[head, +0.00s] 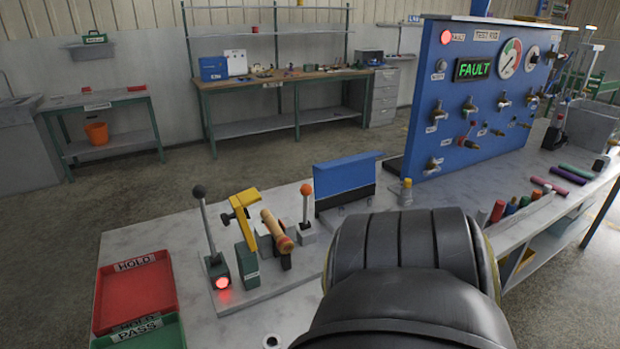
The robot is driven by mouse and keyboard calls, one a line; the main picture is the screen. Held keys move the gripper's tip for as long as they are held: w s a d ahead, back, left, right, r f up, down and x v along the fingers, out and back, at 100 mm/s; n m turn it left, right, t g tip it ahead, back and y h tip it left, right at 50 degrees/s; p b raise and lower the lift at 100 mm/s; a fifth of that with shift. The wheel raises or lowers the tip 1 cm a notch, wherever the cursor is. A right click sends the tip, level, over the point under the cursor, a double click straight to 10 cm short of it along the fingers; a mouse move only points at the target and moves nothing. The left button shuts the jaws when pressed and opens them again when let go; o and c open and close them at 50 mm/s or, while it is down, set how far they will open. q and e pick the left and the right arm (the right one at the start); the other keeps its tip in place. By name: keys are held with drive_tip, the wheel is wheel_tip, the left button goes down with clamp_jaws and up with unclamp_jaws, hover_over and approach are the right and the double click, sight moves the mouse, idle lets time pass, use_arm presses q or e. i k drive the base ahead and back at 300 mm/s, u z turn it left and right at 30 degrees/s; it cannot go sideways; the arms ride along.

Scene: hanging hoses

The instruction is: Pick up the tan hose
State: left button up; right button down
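I see no hose that is clearly the tan one. A short tan cylinder (274,229) with a darker orange-brown end rests at a slant on a dark stand on the bench, beside a yellow clamp-like part (241,214). I cannot tell whether it is a hose. A large black ribbed arm link of mine fills the lower middle and hides part of the bench. Neither of my grippers shows.
A blue test panel (455,108) reading FAULT stands on the right bench. Coloured rods (565,175) lie in front of it. A lever with a black knob (199,191), an orange-knobbed lever (306,190) and a red tray (135,295) are at left.

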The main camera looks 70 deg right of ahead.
sight(276, 230)
drive_tip(key=k, duration=0.75)
drive_tip(key=z, duration=1.55)
drive_tip(key=i, duration=0.35)
drive_tip(key=z, duration=0.05)
